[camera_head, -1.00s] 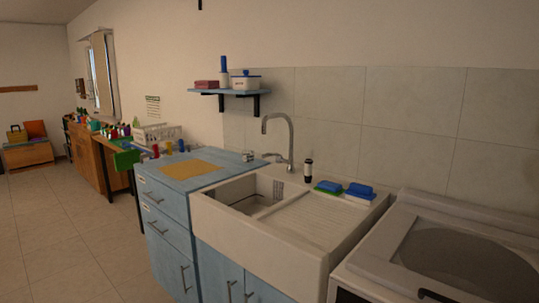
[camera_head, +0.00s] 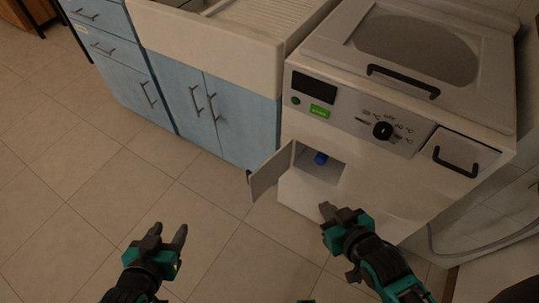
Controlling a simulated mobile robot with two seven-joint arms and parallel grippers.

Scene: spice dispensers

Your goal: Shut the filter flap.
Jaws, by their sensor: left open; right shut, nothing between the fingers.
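The filter flap (camera_head: 271,174) is a small pale door low on the front of the white washing machine (camera_head: 300,140). It stands open, swung out to the left of its opening (camera_head: 326,170). A blue filter knob (camera_head: 320,158) shows inside the opening. My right gripper (camera_head: 328,211) is shut and empty, just below the opening in the picture and right of the flap; I cannot tell whether it touches the machine. My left gripper (camera_head: 167,237) is open and empty over the floor, left of and below the flap, apart from it.
Blue cabinets (camera_head: 190,105) under a white sink (camera_head: 215,42) stand left of the machine. The machine has a dial (camera_head: 382,130), a drawer with a black handle (camera_head: 456,163) and a lid handle (camera_head: 403,80). The tiled floor (camera_head: 80,185) in front is clear.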

